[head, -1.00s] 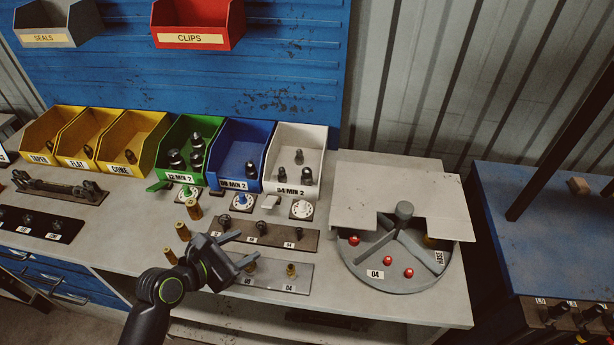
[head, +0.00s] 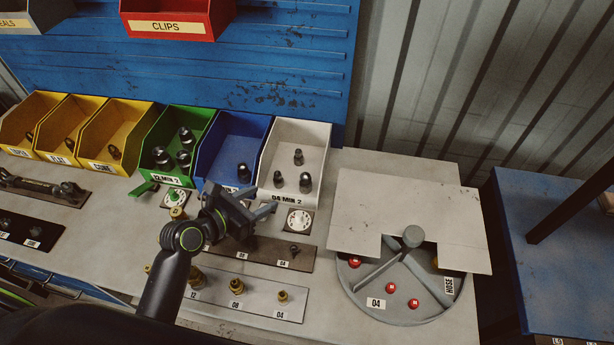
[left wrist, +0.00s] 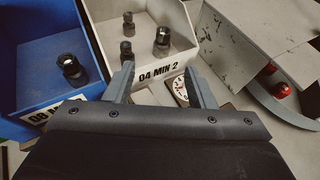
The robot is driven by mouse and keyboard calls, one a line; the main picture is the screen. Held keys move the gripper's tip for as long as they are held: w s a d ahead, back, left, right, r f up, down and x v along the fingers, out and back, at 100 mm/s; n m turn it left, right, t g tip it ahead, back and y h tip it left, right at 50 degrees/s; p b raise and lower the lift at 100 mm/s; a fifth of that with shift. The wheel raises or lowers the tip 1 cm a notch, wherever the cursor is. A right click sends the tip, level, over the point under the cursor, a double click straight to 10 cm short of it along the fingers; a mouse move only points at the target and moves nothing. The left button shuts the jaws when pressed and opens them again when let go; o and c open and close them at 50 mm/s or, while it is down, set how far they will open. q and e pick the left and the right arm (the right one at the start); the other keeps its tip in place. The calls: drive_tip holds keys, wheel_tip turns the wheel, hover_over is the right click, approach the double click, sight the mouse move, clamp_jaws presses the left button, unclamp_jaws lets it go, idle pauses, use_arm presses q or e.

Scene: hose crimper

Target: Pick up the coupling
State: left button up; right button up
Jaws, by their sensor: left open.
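Three small dark couplings stand in the white bin (head: 294,138) labelled 04 MIN 2: one at the back (head: 298,157), one front left (head: 278,180) and one front right (head: 305,183). In the left wrist view they also show, one of them at the right (left wrist: 162,42). The frames do not tell which coupling is meant. My left gripper (head: 259,199) is open and empty, just in front of the white bin's labelled front. In the left wrist view its fingers (left wrist: 160,77) point at that bin, with the couplings beyond the tips. My right gripper is not in view.
The blue bin (head: 236,140) and green bin (head: 190,125) to the left hold more dark fittings. A white dial (head: 299,220) sits before the white bin. Brass fittings stand on a plate (head: 258,296) nearer me. A round tray (head: 385,310) with a raised cover (head: 400,195) is at right.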

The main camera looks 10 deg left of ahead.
sight(302, 179)
use_arm(q)
drive_tip(key=x, duration=0.8)
drive_tip(key=shift+w+d+p, duration=0.15)
drive_tip(key=shift+d+p, duration=0.1)
drive_tip(key=shift+p, duration=0.1)
drive_tip(key=shift+w+d+f, duration=0.15)
drive_tip(key=shift+w+d, duration=0.1)
drive_tip(key=shift+w, duration=0.1)
drive_tip(key=shift+p+x, duration=0.4)
drive_tip(key=shift+x, duration=1.9)
drive_tip(key=shift+w+d+f, duration=0.1)
drive_tip(key=shift+w+d, duration=0.15)
drive_tip(key=shift+d, duration=0.05)
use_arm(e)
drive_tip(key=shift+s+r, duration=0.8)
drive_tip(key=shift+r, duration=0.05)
use_arm(q)
drive_tip(key=shift+c, duration=0.4)
clamp_jaws()
